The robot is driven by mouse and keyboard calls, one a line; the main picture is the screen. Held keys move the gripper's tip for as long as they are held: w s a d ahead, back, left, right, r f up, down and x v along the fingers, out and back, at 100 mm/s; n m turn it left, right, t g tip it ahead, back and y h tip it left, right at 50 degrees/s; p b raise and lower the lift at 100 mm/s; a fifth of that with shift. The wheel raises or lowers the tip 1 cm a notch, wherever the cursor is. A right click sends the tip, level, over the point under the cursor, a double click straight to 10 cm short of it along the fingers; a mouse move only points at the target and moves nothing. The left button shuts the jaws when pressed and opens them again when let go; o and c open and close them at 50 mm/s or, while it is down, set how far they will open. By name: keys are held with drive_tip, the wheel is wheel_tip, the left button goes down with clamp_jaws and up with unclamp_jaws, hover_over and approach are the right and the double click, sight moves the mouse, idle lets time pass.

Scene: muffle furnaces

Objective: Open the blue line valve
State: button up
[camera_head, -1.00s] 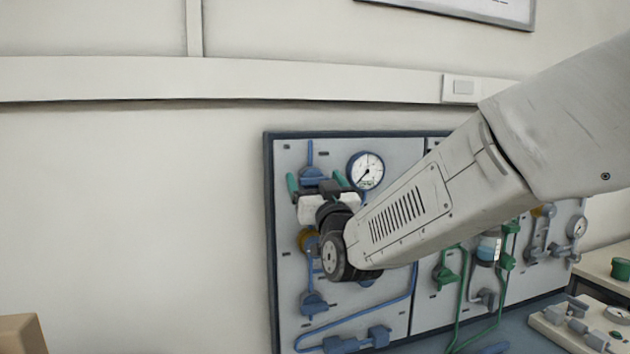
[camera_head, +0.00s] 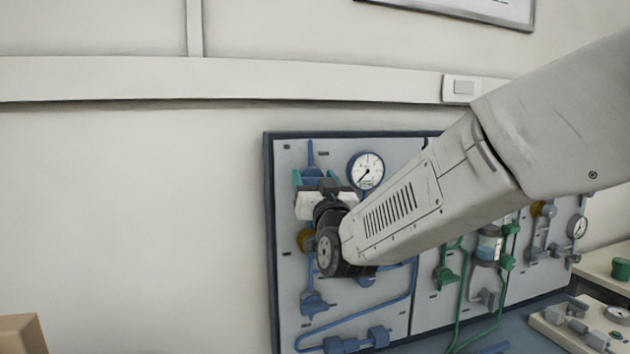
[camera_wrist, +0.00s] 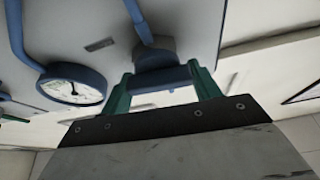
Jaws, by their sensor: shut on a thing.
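The blue line valve (camera_head: 312,171) is at the top of the left panel, on a blue pipe. In the wrist view its blue body and handle (camera_wrist: 158,77) lie between two green fingers. My gripper (camera_head: 315,178) reaches it from the front and below. In the wrist view my gripper (camera_wrist: 160,76) is shut on the handle, with one finger at each end. My wrist hides the pipe and parts just below the valve in the head view.
A round gauge (camera_head: 366,170) with a blue rim sits close to the right of the valve. Blue fittings (camera_head: 314,302) and a pipe run lower on the panel. Green valves and pipes (camera_head: 447,279) stand further right. The wall left of the panel is clear.

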drive_tip(key=m+h, duration=0.1)
drive_tip(key=m, duration=0.2)
drive_tip(key=m+h, duration=0.2)
drive_tip(key=m, duration=0.1)
drive_tip(key=m+h, duration=0.1)
drive_tip(key=m, duration=0.2)
drive_tip(key=m+h, duration=0.1)
drive_tip(key=m, duration=0.2)
drive_tip(key=shift+d+f+g+h, duration=0.1)
drive_tip(key=shift+g+h, duration=0.3)
drive_tip(key=m+g, duration=0.1)
drive_tip(key=m, duration=0.1)
drive_tip(key=m+h, duration=0.1)
drive_tip(key=m, duration=0.2)
drive_tip(key=shift+g+h, duration=0.3)
drive_tip(key=shift+g, duration=0.1)
drive_tip(key=shift+f+m+g, duration=0.15)
drive_tip(key=shift+m+g, duration=0.55)
drive_tip(key=shift+m, duration=1.3)
drive_tip(key=o, duration=1)
drive_tip(key=shift+d, duration=0.1)
